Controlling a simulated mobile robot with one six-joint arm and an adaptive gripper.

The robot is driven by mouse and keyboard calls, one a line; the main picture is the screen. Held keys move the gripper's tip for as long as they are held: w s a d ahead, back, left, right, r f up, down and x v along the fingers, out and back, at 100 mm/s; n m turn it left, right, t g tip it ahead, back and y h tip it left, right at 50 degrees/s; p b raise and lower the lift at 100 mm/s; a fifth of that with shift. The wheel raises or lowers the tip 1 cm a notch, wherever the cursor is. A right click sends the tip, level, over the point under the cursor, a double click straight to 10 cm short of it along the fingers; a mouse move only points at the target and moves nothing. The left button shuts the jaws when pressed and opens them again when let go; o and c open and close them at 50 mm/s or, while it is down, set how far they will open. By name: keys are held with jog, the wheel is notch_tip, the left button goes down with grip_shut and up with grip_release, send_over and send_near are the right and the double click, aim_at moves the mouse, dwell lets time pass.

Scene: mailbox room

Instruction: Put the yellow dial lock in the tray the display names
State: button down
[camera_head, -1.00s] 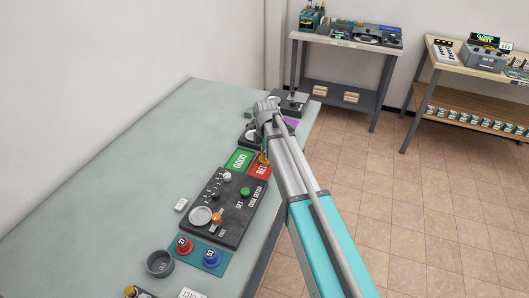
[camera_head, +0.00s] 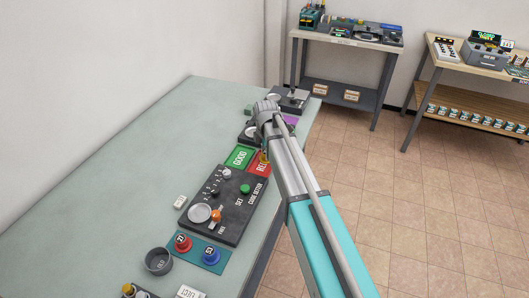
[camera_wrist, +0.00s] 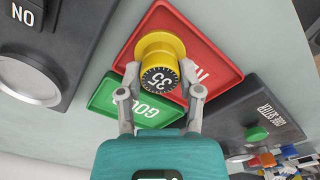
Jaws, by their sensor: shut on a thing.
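The yellow dial lock (camera_wrist: 164,50), with a black dial reading 35, is between the fingers of my gripper (camera_wrist: 160,78) in the wrist view. My gripper is shut on it. The lock is over the red tray (camera_wrist: 212,62), near the border with the green tray (camera_wrist: 112,98). I cannot tell whether it touches the tray. In the head view the green GOOD tray (camera_head: 239,157) and the red tray (camera_head: 258,167) lie side by side. My arm hides part of the red tray and most of the gripper. A bit of yellow (camera_head: 264,157) shows there.
The code setter panel (camera_head: 226,208) lies nearer than the trays. A teal pad with red (camera_head: 183,243) and blue (camera_head: 211,256) buttons and a dark cup (camera_head: 158,261) are nearer still. The table's left side is clear. A lit sign (camera_head: 485,39) stands on the far right bench.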

jog(key=shift+c, duration=0.9)
grip_release()
jog(key=shift+o, duration=0.9)
jog(key=shift+r, duration=0.15)
jog(key=shift+s+r+p, duration=0.1)
jog(key=shift+r+p, duration=2.8)
jog(key=shift+p, duration=0.1)
